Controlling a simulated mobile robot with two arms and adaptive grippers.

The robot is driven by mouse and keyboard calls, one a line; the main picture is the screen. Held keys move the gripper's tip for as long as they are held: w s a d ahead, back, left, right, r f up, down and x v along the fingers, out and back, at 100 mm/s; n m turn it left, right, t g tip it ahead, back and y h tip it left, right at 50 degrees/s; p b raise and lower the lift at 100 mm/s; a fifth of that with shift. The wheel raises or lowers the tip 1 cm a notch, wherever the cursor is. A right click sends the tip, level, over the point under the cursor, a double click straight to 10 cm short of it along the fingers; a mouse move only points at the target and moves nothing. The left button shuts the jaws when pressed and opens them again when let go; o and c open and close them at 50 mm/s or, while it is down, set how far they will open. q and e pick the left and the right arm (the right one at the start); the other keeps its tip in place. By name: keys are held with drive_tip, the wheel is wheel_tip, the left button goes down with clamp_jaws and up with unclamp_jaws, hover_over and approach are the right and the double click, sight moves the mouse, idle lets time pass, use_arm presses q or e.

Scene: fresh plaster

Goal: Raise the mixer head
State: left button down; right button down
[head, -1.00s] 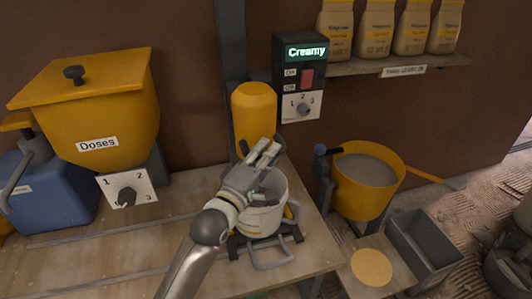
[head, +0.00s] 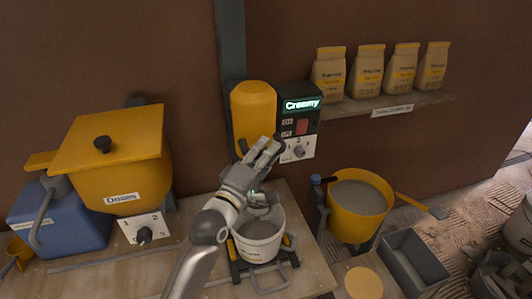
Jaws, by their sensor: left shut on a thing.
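The mixer head (head: 253,104) is a yellow rounded body on a dark upright column (head: 229,50), above a pale bucket (head: 260,247). My left gripper (head: 266,150) is at the lower front of the mixer head. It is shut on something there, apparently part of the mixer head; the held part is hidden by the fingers. A grey metal mixing part (head: 262,200) shows below my gripper at the bucket's mouth; its lower end is hidden in the bucket. My right gripper is not in view.
A control box (head: 302,104) reading "Creamy" is close right of the mixer head. A shelf (head: 385,105) with several bags is on the right. A yellow pot (head: 358,210) stands right of the bench (head: 215,281).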

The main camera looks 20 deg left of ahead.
use_arm(q)
drive_tip(key=shift+r, duration=0.5)
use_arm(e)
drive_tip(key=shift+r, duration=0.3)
use_arm(q)
drive_tip(key=c, duration=1.3)
unclamp_jaws()
drive_tip(key=shift+f, duration=0.1)
drive_tip(key=shift+f, duration=0.1)
drive_tip(key=shift+s+a+f, duration=0.1)
drive_tip(key=shift+s+f, duration=0.1)
drive_tip(key=shift+s, duration=0.25)
drive_tip(key=v, duration=1.1)
drive_tip(key=shift+s+r, duration=0.1)
drive_tip(key=shift+r, duration=0.05)
